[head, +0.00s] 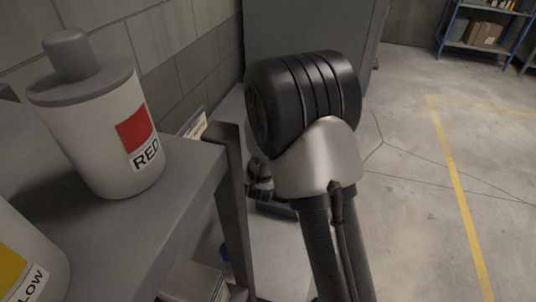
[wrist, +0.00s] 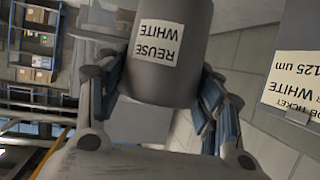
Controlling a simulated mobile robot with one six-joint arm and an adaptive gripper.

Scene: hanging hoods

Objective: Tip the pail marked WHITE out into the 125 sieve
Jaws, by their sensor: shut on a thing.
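The grey pail (wrist: 172,75) labelled REUSE WHITE fills the upper middle of the wrist view, its lettering upside down in the picture. My gripper (wrist: 162,92) is shut on it, with a blue-padded finger on each side. The pail's mouth and contents are out of sight. In the head view my own arm hides the pail and most of the gripper. A job ticket (wrist: 296,80) reading WHITE and 125 um is on a grey surface at the right of the wrist view. No sieve can be made out in either view.
In the head view a white canister marked RED (head: 115,130) stands on a grey bench (head: 150,235). A yellow-labelled canister (head: 25,255) is at the lower left. A large grey cabinet-like body (head: 300,25) stands behind my arm. Open floor (head: 420,200) lies to the right.

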